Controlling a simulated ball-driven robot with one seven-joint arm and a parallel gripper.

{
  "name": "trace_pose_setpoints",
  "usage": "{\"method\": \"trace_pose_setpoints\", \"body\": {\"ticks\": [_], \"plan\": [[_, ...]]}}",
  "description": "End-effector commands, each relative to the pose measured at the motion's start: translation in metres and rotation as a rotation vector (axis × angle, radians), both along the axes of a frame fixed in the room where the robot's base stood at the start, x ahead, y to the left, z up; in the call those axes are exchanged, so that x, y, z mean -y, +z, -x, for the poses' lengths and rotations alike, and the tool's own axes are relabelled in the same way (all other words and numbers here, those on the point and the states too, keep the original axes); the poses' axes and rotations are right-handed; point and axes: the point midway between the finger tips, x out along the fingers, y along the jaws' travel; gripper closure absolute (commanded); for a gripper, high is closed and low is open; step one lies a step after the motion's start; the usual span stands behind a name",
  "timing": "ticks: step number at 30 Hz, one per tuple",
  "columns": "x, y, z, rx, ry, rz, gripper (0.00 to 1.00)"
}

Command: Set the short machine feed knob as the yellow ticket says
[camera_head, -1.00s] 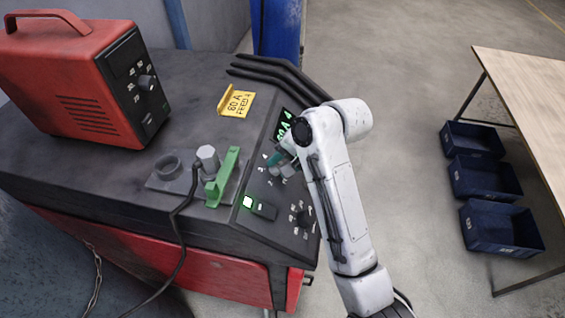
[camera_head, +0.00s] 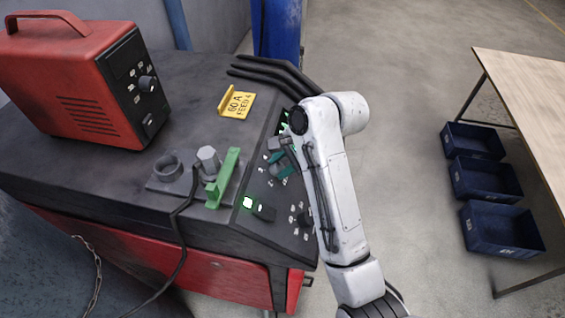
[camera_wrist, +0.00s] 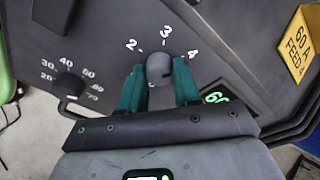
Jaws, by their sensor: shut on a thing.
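The yellow ticket (camera_head: 237,103) stands on the dark machine top and reads 60 A, FEED 4; it also shows in the wrist view (camera_wrist: 300,45). I cannot tell clearly which number the knob points to. In the head view my gripper (camera_head: 281,163) is at the panel and hides the knob.
A second knob (camera_wrist: 70,85) with a 20 to 70 scale is on the panel. A red unit (camera_head: 80,90) stands at the left. Blue bins (camera_head: 500,230) are on the floor at the right.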

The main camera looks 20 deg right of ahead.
Motion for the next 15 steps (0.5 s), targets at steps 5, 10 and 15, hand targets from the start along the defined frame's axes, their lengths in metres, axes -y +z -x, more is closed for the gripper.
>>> {"method": "trace_pose_setpoints", "body": {"ticks": [5, 10, 15], "plan": [[0.0011, 0.0002, -0.0002, -0.001, -0.003, 0.001, 0.98], [0.0011, 0.0001, -0.0002, 0.000, -0.003, 0.001, 0.66], [0.0008, 0.0001, -0.0001, 0.000, -0.001, 0.001, 0.49]]}}
